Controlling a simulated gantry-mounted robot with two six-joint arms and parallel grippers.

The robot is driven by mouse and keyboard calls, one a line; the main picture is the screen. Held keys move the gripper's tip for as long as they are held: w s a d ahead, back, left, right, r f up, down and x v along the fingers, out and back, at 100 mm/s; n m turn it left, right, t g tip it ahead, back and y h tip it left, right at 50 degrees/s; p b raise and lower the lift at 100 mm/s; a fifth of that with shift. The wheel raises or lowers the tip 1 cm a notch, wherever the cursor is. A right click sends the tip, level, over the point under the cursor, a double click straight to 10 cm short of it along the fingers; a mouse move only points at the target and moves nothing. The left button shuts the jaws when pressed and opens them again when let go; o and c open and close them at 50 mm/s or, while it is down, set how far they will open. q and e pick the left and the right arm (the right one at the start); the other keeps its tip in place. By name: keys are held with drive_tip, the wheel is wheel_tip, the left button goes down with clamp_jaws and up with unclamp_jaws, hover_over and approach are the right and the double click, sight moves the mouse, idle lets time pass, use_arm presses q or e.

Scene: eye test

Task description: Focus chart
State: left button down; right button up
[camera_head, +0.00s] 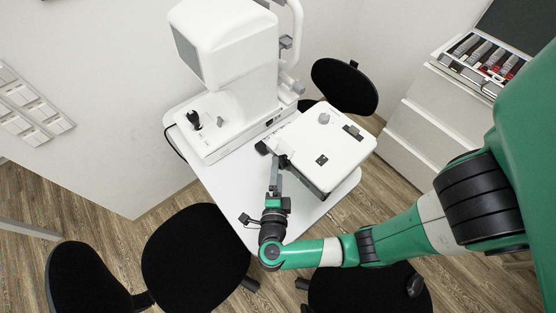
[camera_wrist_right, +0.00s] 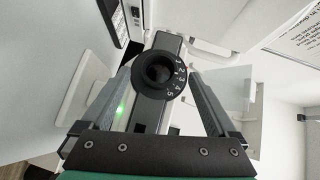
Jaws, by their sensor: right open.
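A white box-shaped device (camera_head: 335,150) lies on the white table, with a grey knob and a dark switch on top. My right gripper (camera_head: 277,165) is at the left side of this device, by a small dark part there. In the right wrist view, a black round dial (camera_wrist_right: 158,74) with a dark centre and numbers 1 to 5 on its rim sits between the open fingers of my right gripper (camera_wrist_right: 157,82). I cannot tell whether the fingers touch it. I see no chart that I can make out. My left gripper is out of view.
A large white eye-test machine (camera_head: 230,50) stands on the table (camera_head: 225,190) behind the box. Black chairs (camera_head: 195,258) stand around the table. A drawer cabinet (camera_head: 430,120) with a lens case (camera_head: 485,58) is at the right. A printed sheet (camera_wrist_right: 295,35) shows in the wrist view.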

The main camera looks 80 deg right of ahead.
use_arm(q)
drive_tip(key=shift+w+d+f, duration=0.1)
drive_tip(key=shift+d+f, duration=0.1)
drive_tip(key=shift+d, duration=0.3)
use_arm(e)
drive_tip(key=shift+x, duration=0.9)
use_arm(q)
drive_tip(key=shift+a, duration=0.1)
use_arm(e)
drive_tip(key=shift+a, duration=0.1)
